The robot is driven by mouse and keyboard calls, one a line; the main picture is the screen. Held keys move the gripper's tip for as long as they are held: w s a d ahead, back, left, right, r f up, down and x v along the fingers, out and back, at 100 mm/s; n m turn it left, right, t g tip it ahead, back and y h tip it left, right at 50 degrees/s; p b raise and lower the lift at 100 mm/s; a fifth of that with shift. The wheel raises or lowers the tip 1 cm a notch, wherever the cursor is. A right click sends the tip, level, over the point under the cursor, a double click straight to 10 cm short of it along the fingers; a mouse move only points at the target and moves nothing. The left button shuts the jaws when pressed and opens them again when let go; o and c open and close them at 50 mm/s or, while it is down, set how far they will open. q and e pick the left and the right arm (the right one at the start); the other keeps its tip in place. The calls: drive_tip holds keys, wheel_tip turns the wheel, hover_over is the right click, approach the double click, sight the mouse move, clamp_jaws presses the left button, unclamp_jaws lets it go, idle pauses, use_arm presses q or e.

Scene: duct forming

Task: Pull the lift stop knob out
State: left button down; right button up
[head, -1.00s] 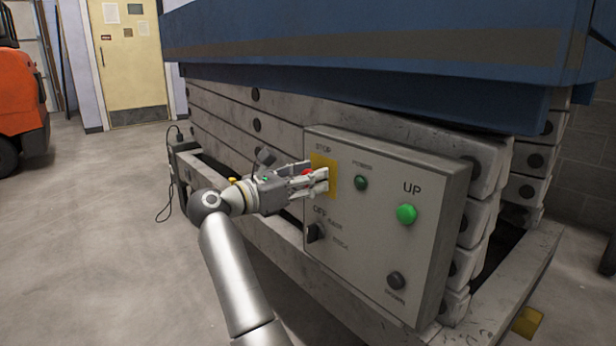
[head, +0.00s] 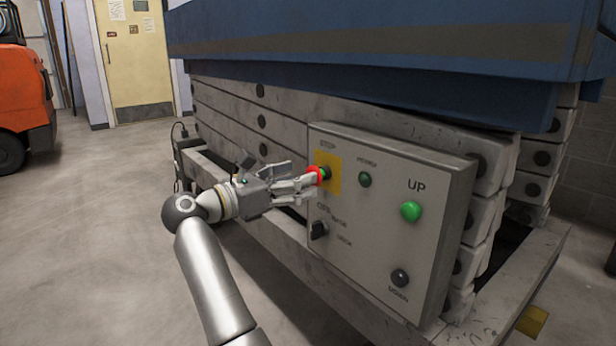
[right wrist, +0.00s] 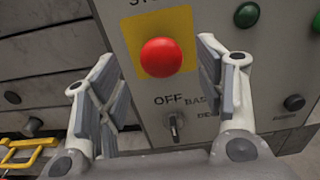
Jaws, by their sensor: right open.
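The stop knob (head: 313,172) is red and stands out from its yellow plate (head: 334,186) on the lift's control panel (head: 375,240). In the right wrist view the red knob (right wrist: 161,57) faces me, in front of the yellow plate (right wrist: 182,22). My right gripper (head: 299,176) is open just in front of the panel, its fingers apart on either side of the knob's line. In the right wrist view the gripper (right wrist: 153,62) holds nothing. My left gripper is not in view.
The panel also has a green UP button (head: 411,211), a dark DOWN button (head: 400,278), a small green power lamp (head: 365,180) and an OFF switch (head: 319,230) below the knob. The blue lift platform (head: 380,75) overhangs above. Open floor (head: 90,240) lies left.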

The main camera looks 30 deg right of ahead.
drive_tip(key=shift+s+a, duration=0.1)
drive_tip(key=shift+a, duration=1.3)
